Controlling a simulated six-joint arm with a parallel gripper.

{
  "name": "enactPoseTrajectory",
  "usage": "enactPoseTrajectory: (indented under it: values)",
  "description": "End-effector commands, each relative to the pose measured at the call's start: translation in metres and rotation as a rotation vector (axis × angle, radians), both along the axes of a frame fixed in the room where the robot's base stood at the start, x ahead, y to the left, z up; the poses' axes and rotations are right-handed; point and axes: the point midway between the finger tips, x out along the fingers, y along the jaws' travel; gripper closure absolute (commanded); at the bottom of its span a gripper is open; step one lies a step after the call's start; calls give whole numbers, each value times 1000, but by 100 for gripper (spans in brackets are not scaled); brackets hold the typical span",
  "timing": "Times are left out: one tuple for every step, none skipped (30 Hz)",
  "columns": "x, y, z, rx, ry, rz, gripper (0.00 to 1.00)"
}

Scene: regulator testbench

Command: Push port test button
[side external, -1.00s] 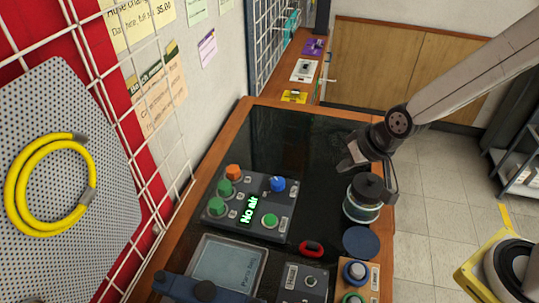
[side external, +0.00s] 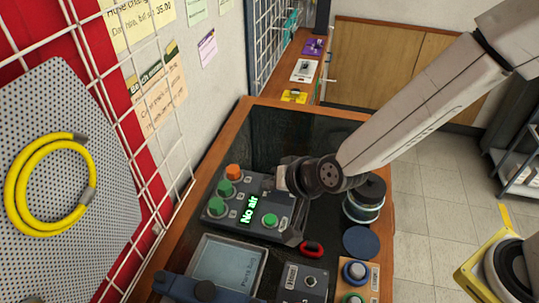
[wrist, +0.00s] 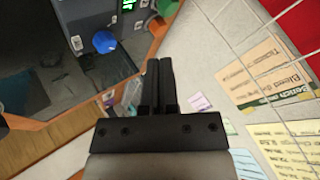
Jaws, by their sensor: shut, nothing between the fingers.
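A dark control box (side external: 232,222) with a lit green "No air" display (side external: 249,209) lies on the bench. It carries an orange knob (side external: 233,172) and several green ones, such as the one right of the display (side external: 270,221). In the wrist view its blue knob (wrist: 104,41) shows left of my fingers; my gripper hides it in the side view. My gripper (side external: 268,183) is over the box's far right corner. The fingers are shut and empty in the wrist view (wrist: 161,63). Contact cannot be told. Labels are too small to read, so the port test button cannot be identified.
A dark-lidded jar (side external: 364,200) stands right of the box, beneath my arm. A white wire grid (side external: 160,200) borders the bench's left side.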

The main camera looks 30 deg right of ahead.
Motion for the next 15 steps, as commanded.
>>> enactPoseTrajectory:
  values:
    - [0, 0, 0, 0, 0, 0, 100]
    - [0, 0, 0, 0, 0, 0, 100]
    - [0, 0, 0, -1, 0, 1, 100]
    - [0, 0, 0, -1, 0, 1, 100]
    - [0, 0, 0, -1, 1, 1, 100]
    - [0, 0, 0, -1, 1, 1, 100]
    - [0, 0, -1, -1, 1, 1, 100]
    - [0, 0, -1, -1, 1, 1, 100]
    - [0, -1, -2, -3, 1, 1, 100]
    - [0, -1, -3, -3, 1, 1, 100]
    - [0, -1, -4, -3, 1, 1, 100]
    - [0, -1, -5, -3, 2, 0, 100]
    - [0, -1, -7, -4, 2, 2, 100]
    - [0, -1, -9, -4, 2, 2, 100]
    - [0, -1, -11, -4, 2, 1, 100]
